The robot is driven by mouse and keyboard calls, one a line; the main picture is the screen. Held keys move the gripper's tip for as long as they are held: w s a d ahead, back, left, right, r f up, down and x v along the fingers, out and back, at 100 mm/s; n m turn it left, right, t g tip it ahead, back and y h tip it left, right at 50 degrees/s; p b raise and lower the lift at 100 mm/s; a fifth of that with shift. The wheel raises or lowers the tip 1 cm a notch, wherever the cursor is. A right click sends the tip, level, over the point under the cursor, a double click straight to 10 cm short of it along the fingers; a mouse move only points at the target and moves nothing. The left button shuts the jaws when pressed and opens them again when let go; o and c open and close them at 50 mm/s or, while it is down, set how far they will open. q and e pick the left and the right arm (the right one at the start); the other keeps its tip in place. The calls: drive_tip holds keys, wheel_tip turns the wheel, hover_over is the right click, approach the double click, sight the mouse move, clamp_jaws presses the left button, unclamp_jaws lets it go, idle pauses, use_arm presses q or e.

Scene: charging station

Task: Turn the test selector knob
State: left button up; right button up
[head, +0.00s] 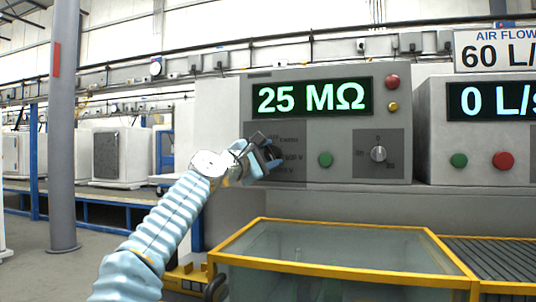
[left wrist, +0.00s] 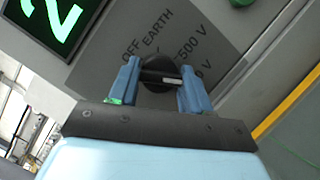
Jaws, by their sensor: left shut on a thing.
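The test selector knob (left wrist: 158,72) is round and black with a pale pointer mark. It sits on a dark grey plate printed OFF, EARTH, 500 V and another partly hidden V label. My left gripper (left wrist: 158,84) has one blue finger on each side of the knob, shut on it. In the head view, my left gripper (head: 266,158) covers most of the knob at the left of the tester panel (head: 340,147). The tester display (head: 312,97) reads 25 MΩ in green. My right gripper is not in view.
A green button (head: 325,159) and a second knob (head: 378,153) sit right of the selector. Red (head: 391,82) and yellow (head: 393,106) round parts are at upper right. A yellow-framed glass box (head: 340,245) stands below. An air flow unit (head: 480,135) is at right.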

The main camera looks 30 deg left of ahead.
use_arm(q)
drive_tip(key=o, duration=1)
drive_tip(key=shift+a, duration=0.1)
drive_tip(key=shift+o, duration=0.2)
drive_tip(key=b+v, duration=0.5)
drive_tip(key=v, duration=0.8)
drive_tip(key=shift+s+f, duration=0.15)
drive_tip(key=shift+s, duration=0.2)
